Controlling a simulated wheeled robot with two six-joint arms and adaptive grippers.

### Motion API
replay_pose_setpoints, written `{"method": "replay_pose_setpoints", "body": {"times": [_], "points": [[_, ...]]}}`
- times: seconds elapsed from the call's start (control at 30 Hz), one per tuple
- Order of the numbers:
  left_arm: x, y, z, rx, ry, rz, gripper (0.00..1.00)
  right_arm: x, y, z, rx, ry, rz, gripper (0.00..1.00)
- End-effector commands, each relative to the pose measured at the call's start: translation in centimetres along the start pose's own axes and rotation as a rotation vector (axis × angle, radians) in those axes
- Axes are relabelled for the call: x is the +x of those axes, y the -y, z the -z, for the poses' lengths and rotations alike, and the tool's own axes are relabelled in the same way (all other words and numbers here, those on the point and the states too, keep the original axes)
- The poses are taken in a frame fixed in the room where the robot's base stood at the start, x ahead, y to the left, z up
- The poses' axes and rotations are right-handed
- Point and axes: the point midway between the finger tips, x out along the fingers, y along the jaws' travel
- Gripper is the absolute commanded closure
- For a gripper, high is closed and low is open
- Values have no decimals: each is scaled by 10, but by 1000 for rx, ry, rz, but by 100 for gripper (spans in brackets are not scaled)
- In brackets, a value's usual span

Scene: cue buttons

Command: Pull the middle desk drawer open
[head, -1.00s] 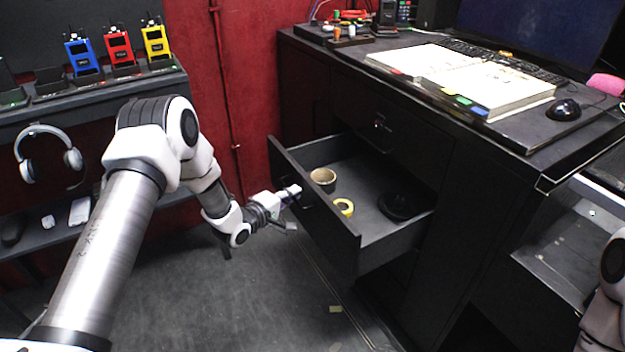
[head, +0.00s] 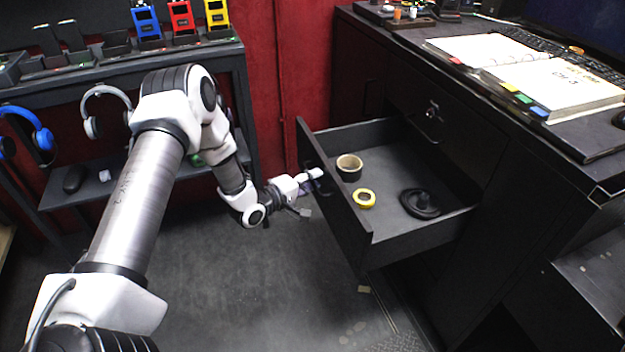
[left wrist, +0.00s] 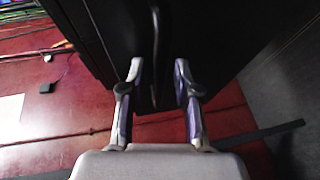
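The desk drawer (head: 455,222) below the top one stands well open in the head view. Its dark front panel (head: 345,215) faces left. My left gripper (head: 312,184) is at the outer face of that panel. In the left wrist view, the dark bar handle (left wrist: 155,45) lies between the two spread fingers (left wrist: 157,85), with gaps on both sides. I see no firm grip on it. My right gripper is out of view.
The drawer holds a brown tape roll (head: 349,168), a yellow tape roll (head: 364,198) and a black round object (head: 420,204). The top drawer (head: 440,125) is closed. A shelf (head: 125,170) stands at left. The floor (head: 250,290) in front is mostly clear.

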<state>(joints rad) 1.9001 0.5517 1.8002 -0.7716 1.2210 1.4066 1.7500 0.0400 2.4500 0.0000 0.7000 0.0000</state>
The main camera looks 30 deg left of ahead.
Motion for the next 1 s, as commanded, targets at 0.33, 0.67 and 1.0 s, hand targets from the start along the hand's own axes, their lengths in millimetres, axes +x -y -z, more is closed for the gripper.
{"method": "replay_pose_setpoints", "body": {"times": [0.33, 0.67, 1.0], "points": [[-4, 0, 1, -2, -1, 0, 64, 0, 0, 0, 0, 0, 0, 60], [-77, 0, 3, -9, -8, -2, 64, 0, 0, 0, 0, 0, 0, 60], [-119, 0, 0, -1, -1, -1, 64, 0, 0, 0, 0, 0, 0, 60]]}}
